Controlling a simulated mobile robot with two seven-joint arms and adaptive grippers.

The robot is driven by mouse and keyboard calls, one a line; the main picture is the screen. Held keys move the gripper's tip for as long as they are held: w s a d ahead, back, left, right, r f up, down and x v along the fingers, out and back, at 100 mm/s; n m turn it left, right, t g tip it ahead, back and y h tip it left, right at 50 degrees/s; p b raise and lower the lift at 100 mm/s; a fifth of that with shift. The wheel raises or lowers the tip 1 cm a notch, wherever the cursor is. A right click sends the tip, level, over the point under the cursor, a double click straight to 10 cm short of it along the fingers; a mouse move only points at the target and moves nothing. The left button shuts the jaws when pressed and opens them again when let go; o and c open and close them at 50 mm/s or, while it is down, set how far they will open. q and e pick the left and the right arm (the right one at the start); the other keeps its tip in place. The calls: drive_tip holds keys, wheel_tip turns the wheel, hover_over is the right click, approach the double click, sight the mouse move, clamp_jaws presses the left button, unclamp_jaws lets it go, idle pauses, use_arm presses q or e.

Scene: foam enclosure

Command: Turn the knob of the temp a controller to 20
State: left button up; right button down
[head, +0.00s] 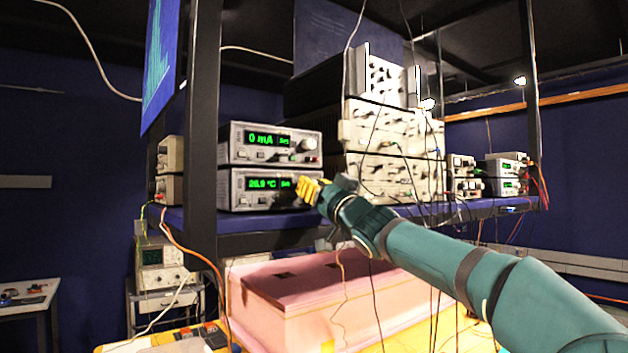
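The temperature controller (240,190) is the lower of two stacked grey units on the blue shelf, left of centre in the head view. Its green display appears to read 28.9 °C, though the digits are small. My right gripper (308,190) comes in from the right, with its yellow fingertips at the right side of this front panel. The fingertips cover the place where the knob would show, so the knob is hidden. I cannot tell whether the fingers touch or grip it. My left gripper is out of view.
A similar unit (232,143) reading 0 mA sits directly on top, its knob (308,146) just above my fingertips. A black shelf post (203,130) stands to the left. Loose cables hang around stacked instruments (395,130) to the right. A pink foam box (300,290) lies below the shelf.

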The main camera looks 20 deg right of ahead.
drive_tip(key=n+y+p, duration=0.1)
drive_tip(key=n+p, duration=0.2)
drive_tip(key=n+g+y+p, duration=0.1)
drive_tip(key=n, duration=0.1)
drive_tip(key=shift+d+r+y+p, duration=0.15)
drive_tip(key=shift+r+y+p, duration=0.15)
drive_tip(key=n+g+p, duration=0.1)
drive_tip(key=n, duration=0.1)
drive_tip(key=shift+f+n+y, duration=0.1)
drive_tip(key=shift+n+y, duration=0.2)
drive_tip(key=shift+y, duration=0.1)
drive_tip(key=n+y, duration=0.1)
drive_tip(key=n, duration=0.1)
drive_tip(key=shift+n+g+p, duration=0.3)
drive_tip(key=shift+g, duration=0.1)
drive_tip(key=n+g, duration=0.1)
drive_tip(key=n, duration=0.2)
drive_tip(key=shift+f+y, duration=0.1)
drive_tip(key=shift+y, duration=0.3)
drive_tip(key=n+g, duration=0.1)
drive_tip(key=n, duration=0.2)
drive_tip(key=n+g, duration=0.2)
drive_tip(key=n, duration=0.2)
drive_tip(key=shift+n, duration=0.4)
drive_tip(key=c, duration=0.8)
unclamp_jaws()
drive_tip(key=shift+o, duration=0.2)
